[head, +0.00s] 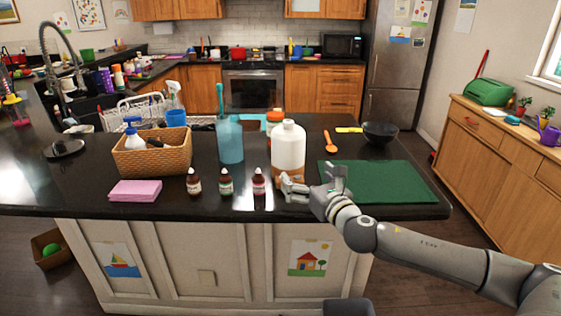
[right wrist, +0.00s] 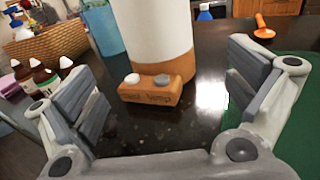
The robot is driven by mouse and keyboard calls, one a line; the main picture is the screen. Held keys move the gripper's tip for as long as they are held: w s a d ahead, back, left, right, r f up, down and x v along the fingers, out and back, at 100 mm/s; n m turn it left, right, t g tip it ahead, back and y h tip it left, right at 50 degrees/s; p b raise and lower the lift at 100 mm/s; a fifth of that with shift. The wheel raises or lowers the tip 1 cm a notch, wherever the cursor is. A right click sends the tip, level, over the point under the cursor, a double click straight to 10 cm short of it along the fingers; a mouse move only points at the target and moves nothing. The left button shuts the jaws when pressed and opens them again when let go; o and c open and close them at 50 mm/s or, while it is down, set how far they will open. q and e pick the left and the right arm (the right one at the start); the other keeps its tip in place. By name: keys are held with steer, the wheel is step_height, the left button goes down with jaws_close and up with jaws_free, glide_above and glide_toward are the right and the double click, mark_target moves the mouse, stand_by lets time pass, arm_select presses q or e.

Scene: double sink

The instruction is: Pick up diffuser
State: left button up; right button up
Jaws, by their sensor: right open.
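The diffuser (head: 288,147) is a white, bottle-like body on a wood-coloured base, upright near the front edge of the dark island counter. In the right wrist view the diffuser (right wrist: 152,30) stands straight ahead, with two round buttons, one white and one dark, on a lettered wooden front piece. My right gripper (head: 311,180) is open and empty, just in front of the diffuser at its base. In the right wrist view the open fingers (right wrist: 165,85) lie either side of it in the picture, with no visible contact. My left gripper is not in view.
Several small brown dropper bottles (head: 225,182) stand left of the diffuser. A wicker basket (head: 152,160) and pink cloths (head: 135,191) are further left. A green mat (head: 385,182) lies flat to the right, with a dark bowl (head: 380,133) behind.

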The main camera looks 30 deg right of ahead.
mark_target(296, 162)
steer(key=shift+w+d+r, duration=0.1)
steer(key=shift+w, duration=0.25)
steer(key=shift+w+r+p, duration=0.1)
steer(key=shift+r+p, duration=0.15)
steer(key=shift+p, duration=0.05)
steer(key=shift+w+d+r+p, duration=0.1)
steer(key=shift+w+r+p, duration=0.2)
steer(key=shift+w, duration=0.2)
steer(key=shift+w+f, duration=0.2)
steer(key=shift+w, duration=0.35)
steer(key=shift+w+f, duration=0.15)
steer(key=shift+w, duration=0.35)
steer(key=shift+w+d+f, duration=0.1)
steer(key=shift+w, duration=0.2)
steer(key=shift+w+r+p, duration=0.25)
steer(key=shift+w+p, duration=0.35)
steer(key=shift+p, duration=0.1)
steer(key=w, duration=0.2)
steer(key=w+p, duration=0.1)
steer(key=shift+d+f, duration=0.2)
steer(key=shift+d, duration=0.05)
steer(key=shift+w, duration=0.3)
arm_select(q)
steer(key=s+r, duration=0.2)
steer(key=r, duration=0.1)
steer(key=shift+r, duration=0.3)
